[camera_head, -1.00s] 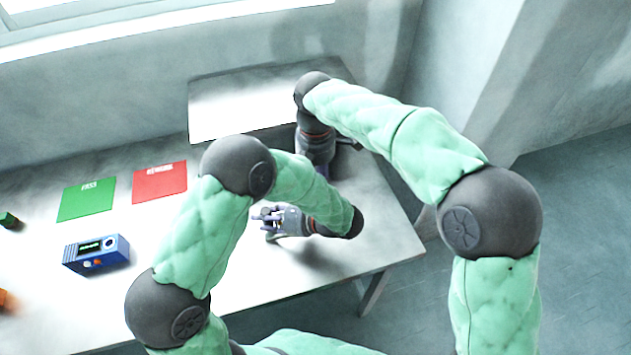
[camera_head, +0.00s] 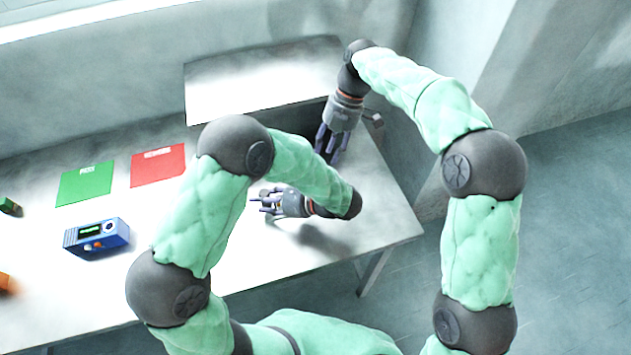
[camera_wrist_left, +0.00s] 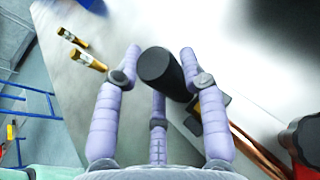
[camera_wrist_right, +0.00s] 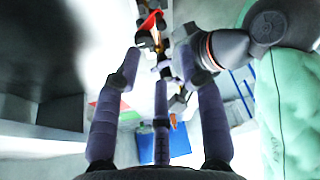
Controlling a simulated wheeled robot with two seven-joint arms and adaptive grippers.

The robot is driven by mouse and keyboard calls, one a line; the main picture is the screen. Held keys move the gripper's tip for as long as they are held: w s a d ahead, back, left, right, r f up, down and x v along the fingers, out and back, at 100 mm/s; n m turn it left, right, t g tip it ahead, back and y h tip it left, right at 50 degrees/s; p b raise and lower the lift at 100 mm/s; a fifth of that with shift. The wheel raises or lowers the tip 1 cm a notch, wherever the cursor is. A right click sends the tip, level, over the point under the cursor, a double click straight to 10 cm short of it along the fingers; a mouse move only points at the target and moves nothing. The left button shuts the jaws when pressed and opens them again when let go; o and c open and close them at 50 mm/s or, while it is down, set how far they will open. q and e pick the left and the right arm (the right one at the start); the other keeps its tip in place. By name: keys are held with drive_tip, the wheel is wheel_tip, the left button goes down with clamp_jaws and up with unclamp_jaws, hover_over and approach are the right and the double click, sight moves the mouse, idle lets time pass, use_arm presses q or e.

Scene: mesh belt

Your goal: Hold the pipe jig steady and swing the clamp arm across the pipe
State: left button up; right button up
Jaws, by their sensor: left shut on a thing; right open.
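My left gripper (camera_head: 268,203) is low over the table, and in the left wrist view its fingers (camera_wrist_left: 158,75) are shut around a black cylindrical grip (camera_wrist_left: 162,72). A copper pipe (camera_wrist_left: 250,150) runs beside a dark block at lower right, with a red-and-black part (camera_wrist_left: 307,135) at the right edge. How these connect to the grip is unclear. My right gripper (camera_head: 328,148) is open and empty above the table, behind the left one. Its view shows a red part (camera_wrist_right: 150,19) and dark jig parts (camera_wrist_right: 165,62) beyond the fingertips. The head view mostly hides the jig behind my arms.
A green mat (camera_head: 85,183), a red mat (camera_head: 158,166) and a blue device (camera_head: 97,238) lie on the left of the table. A pale raised panel (camera_head: 260,80) stands at the back. Two brass pieces (camera_wrist_left: 82,49) show in the left wrist view.

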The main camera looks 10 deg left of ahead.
drive_tip(key=x, duration=1.2)
drive_tip(key=shift+r, duration=0.1)
clamp_jaws()
